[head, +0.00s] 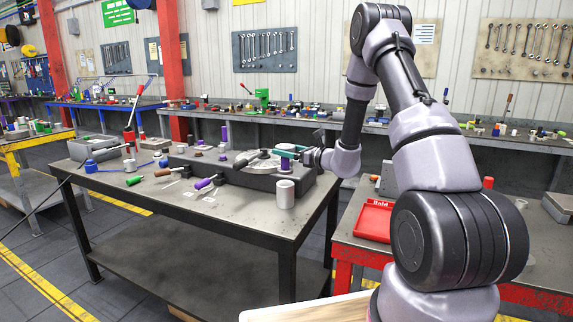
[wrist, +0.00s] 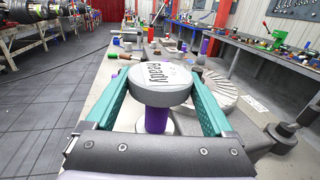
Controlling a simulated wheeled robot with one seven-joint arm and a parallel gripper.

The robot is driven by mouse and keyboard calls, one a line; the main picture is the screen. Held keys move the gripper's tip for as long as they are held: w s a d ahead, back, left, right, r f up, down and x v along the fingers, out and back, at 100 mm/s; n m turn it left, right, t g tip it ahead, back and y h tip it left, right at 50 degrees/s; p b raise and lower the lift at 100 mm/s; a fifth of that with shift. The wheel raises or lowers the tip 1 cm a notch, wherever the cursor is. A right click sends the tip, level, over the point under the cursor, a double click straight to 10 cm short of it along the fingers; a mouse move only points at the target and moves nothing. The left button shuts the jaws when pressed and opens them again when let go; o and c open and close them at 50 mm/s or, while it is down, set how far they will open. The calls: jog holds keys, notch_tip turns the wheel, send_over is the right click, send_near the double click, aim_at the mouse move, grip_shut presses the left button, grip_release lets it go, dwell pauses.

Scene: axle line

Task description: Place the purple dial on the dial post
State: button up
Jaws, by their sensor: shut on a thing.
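My gripper (wrist: 156,76) has teal fingers and is shut on a round grey disc lettered "Ready", which I take to be the purple dial (wrist: 163,92). In the wrist view a purple upright stem (wrist: 156,120) shows below the disc, with a pale round base under it. In the head view my gripper (head: 288,151) holds the dial above the right end of the dark fixture block (head: 262,181). The purple stem also shows there under the fingers. I cannot tell whether the stem is part of the dial or the dial post, nor whether they touch.
A white cylinder (head: 285,194) stands at the front of the bench (head: 150,203), close to the block. A purple-handled tool (head: 204,183) and several small parts lie to the left. A red Hold tray (head: 374,220) sits on the right-hand bench. The aisle floor is open at left.

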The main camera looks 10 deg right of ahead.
aim_at(287, 169)
jog(key=shift+f, duration=2.05)
jog(key=shift+f, duration=0.1)
jog(key=o, duration=1.4)
jog(key=shift+o, duration=0.2)
